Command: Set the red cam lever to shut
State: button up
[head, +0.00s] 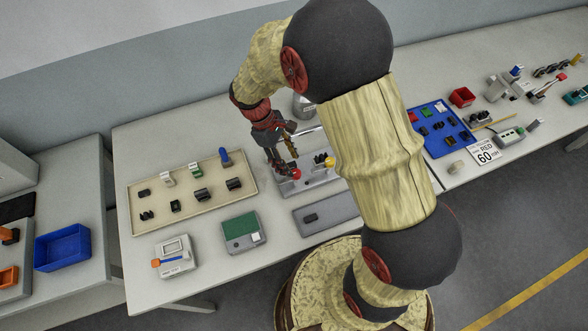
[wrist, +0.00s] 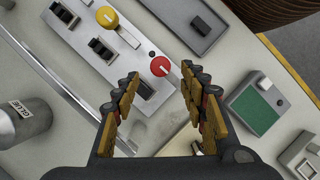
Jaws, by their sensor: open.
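The red cam lever's round red knob (wrist: 160,66) is at one end of a grey metal plate (wrist: 68,38), and it also shows in the head view (head: 296,174). A white line marks the knob's top. My gripper (wrist: 162,82) is open and empty, with its fingertips to either side of the line to the red knob, just short of it in the wrist view. In the head view my gripper (head: 282,168) is over the plate's left end, close beside the red knob. I cannot tell whether a finger touches it. The lever's arm below the knob is mostly hidden.
A yellow knob (wrist: 106,16) and black connectors (wrist: 103,48) are on the same plate. A grey tray (wrist: 201,27) with a black block, a green-topped device (wrist: 255,108) and a glue can (wrist: 20,122) stand around it. A beige tray (head: 150,225) is at left.

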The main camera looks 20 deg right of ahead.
aim_at(295, 172)
jog(key=shift+x, duration=2.6)
jog(key=c, duration=0.3)
jog(key=c, duration=0.8)
grip_shut()
